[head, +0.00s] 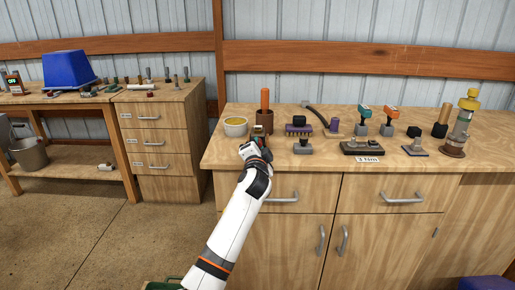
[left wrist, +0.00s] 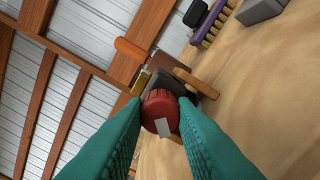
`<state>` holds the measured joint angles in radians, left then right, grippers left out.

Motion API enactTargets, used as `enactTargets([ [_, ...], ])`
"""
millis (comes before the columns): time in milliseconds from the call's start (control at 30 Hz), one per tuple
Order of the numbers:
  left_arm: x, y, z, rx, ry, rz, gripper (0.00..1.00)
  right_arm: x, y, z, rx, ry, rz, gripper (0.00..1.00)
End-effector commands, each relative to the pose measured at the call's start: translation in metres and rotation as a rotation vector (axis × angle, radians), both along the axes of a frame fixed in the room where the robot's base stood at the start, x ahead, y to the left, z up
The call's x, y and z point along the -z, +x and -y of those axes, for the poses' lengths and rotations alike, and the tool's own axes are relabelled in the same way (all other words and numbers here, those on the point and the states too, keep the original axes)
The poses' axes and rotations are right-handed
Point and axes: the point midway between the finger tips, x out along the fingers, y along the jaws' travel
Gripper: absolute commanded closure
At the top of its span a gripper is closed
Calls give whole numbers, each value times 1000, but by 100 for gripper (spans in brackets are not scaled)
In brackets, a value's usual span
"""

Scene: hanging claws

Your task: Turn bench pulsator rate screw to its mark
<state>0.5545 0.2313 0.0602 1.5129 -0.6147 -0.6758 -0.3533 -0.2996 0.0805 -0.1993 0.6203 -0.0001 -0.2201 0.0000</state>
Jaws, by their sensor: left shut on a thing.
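A red round knob (left wrist: 160,112) with a pale stripe on its face is the screw head in the left wrist view. It sits in front of a dark block (left wrist: 192,84), which looks like the pulsator body. My left gripper (left wrist: 161,121) has its two teal fingers closed on the red knob from both sides. The stripe points toward the bottom of that view; a mark to match it cannot be made out. In the head view my left gripper (head: 257,147) is at the bench's front left, and the arm and hand hide the knob. My right gripper is not in view.
A blue bin (head: 68,68) sits on the left bench.

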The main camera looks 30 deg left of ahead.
Motion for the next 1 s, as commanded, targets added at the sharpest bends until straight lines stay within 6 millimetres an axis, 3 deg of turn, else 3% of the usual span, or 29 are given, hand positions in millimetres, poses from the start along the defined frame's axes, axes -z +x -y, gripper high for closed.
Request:
enactTargets([
  [67, 1, 0, 0, 0, 0, -2, 99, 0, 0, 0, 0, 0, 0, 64],
  [100, 1, 0, 0, 0, 0, -2, 74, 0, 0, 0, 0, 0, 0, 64],
  [233, 1, 0, 0, 0, 0, -2, 54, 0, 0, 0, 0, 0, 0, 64],
  [633, 0, -7, 5, 0, 1, -1, 54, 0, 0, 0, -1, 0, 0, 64],
  [1000, 2, -70, 44, 2, 0, -2, 54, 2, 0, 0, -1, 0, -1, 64],
])
